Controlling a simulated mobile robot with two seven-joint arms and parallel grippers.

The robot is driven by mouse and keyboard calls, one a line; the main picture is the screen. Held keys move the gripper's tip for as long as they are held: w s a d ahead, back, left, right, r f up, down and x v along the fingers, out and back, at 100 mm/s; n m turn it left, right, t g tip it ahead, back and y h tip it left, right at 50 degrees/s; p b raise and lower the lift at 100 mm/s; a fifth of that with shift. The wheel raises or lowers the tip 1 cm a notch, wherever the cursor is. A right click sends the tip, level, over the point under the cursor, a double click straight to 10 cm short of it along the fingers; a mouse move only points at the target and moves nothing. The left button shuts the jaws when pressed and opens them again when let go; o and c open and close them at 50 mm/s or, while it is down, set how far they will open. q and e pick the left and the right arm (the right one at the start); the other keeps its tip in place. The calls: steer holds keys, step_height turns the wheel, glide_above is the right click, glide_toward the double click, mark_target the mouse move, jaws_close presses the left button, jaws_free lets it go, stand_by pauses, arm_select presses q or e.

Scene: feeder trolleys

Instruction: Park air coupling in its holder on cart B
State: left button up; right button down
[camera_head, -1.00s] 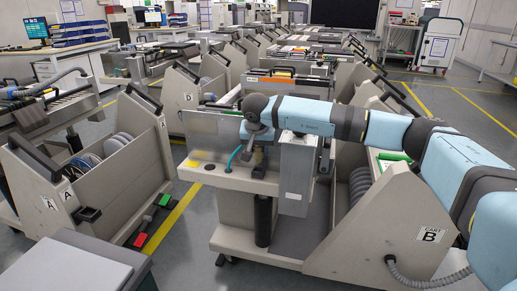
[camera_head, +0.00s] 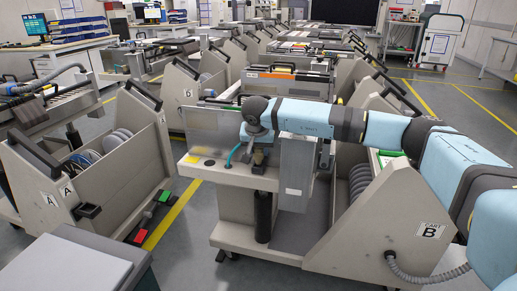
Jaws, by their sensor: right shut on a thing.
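Cart B (camera_head: 345,235) is the grey trolley at centre right, with a "CART B" label on its side panel. My right gripper (camera_head: 258,160) points down at the cart's left-hand ledge (camera_head: 215,170), below my dark wrist. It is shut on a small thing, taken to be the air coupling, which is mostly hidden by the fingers. A teal hose (camera_head: 231,157) curves up from the ledge right beside the gripper. I cannot make out the holder or tell whether the coupling touches it. My left gripper is not in view.
A grey upright box (camera_head: 296,170) stands just right of the gripper. Cart A (camera_head: 105,195) is at left, with red and green pedals (camera_head: 140,234) on its floor side. A corrugated hose (camera_head: 425,278) hangs at cart B's lower right. Yellow-lined floor lies between the carts.

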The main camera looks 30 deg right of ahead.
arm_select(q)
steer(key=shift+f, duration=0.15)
arm_select(e)
steer(key=shift+f, duration=1.1)
steer(key=c, duration=0.6)
jaws_free()
steer(key=shift+r, duration=0.3)
steer(key=p+v, duration=0.1)
steer(key=v, duration=0.2)
steer(key=shift+r+p, duration=0.1)
steer(key=shift+p, duration=0.25)
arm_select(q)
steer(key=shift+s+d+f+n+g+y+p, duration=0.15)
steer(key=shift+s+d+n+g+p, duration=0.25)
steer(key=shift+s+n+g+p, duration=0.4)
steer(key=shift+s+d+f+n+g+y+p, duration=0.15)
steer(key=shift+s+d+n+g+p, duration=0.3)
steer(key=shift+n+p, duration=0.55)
arm_select(e)
steer(key=shift+v, duration=5.05)
